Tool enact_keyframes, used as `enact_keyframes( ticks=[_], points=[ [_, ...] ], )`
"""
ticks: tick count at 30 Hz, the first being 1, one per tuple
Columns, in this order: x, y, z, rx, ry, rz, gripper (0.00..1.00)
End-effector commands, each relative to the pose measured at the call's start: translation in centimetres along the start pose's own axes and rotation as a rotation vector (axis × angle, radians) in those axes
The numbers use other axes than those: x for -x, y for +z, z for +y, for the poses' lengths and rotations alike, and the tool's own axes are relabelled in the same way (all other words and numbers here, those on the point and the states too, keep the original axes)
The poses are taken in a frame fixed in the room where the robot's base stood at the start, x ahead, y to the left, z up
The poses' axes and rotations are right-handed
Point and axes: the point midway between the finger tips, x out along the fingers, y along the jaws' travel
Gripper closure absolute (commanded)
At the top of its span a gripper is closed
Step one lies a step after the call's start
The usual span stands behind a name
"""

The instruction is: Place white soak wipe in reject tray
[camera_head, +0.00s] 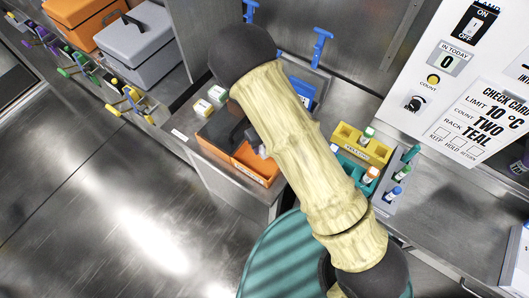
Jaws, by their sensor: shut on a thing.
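My arm runs across the middle of the head view and covers much of the bench. My gripper's jaws cannot be made out, so what they hold is hidden. An orange tray (254,170) with a pale label stands at the bench's front edge. I cannot read its label. A dark grey shape (215,127) lies at its left, and I cannot tell what it is. A small pale patch (262,152) shows in the tray area beside my arm. I cannot tell whether it is the white soak wipe.
A yellow rack (358,146) with capped vials stands right of my arm, with more vials in a grey holder beside it. Two small capped containers (209,101) and a blue tray (302,92) stand behind. Grey (135,46) and orange cases stand upper left. Open floor lies lower left.

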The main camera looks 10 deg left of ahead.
Motion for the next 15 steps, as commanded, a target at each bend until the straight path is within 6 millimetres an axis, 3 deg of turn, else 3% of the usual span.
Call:
enact_keyframes(
  ticks=[4,15],
  points=[
    [-1.9,-0.1,-0.3,-0.006,0.001,0.001,0.77],
    [-2.5,-0.1,-0.4,-0.007,0.000,0.001,0.77]
  ],
)
